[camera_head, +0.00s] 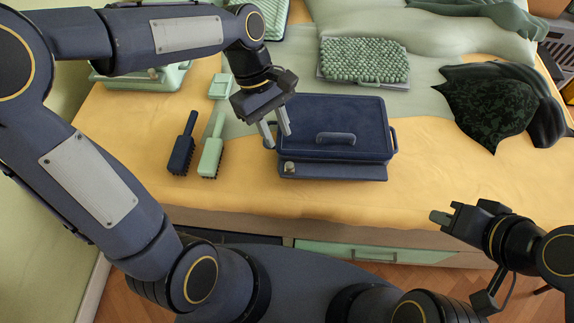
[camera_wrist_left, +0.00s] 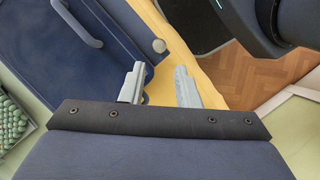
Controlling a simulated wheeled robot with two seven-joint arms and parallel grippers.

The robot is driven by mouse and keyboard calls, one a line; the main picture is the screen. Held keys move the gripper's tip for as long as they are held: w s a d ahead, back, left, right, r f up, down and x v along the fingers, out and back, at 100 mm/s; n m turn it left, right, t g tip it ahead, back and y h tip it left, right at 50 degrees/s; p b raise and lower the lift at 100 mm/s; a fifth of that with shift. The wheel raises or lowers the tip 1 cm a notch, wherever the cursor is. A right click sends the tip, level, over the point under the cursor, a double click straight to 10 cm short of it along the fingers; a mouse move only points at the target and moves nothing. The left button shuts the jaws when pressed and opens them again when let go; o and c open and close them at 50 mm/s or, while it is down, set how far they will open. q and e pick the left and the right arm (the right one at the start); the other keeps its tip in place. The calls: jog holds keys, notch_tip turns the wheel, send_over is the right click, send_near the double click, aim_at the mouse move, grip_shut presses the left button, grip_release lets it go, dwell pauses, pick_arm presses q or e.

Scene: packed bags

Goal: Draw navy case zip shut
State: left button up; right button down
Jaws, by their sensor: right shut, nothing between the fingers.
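The navy case (camera_head: 340,112) lies flat on the bed with its lid down and a handle (camera_head: 335,138) on top. A small pale metal knob, perhaps the zip pull (camera_head: 289,168), sits at its front left corner and also shows in the left wrist view (camera_wrist_left: 159,46). The zip line itself is too small to follow. My left gripper (camera_head: 277,132) is open and empty, its fingers pointing down at the case's left edge, apart from the knob; they also show in the left wrist view (camera_wrist_left: 160,80). My right gripper (camera_head: 437,217) is shut and empty, in front of the bed at right.
A navy brush (camera_head: 183,150) and a pale green brush (camera_head: 211,155) lie left of the case. A green bobbly item (camera_head: 365,60) lies behind it. Dark patterned cloth (camera_head: 487,107) lies at right. The yellow cover (camera_head: 430,160) right of the case is clear.

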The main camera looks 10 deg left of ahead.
aim_at(289, 165)
pick_arm(q)
jog(key=b+x, duration=0.1)
jog(key=x, duration=0.7)
jog(key=shift+d+f, duration=0.1)
grip_shut()
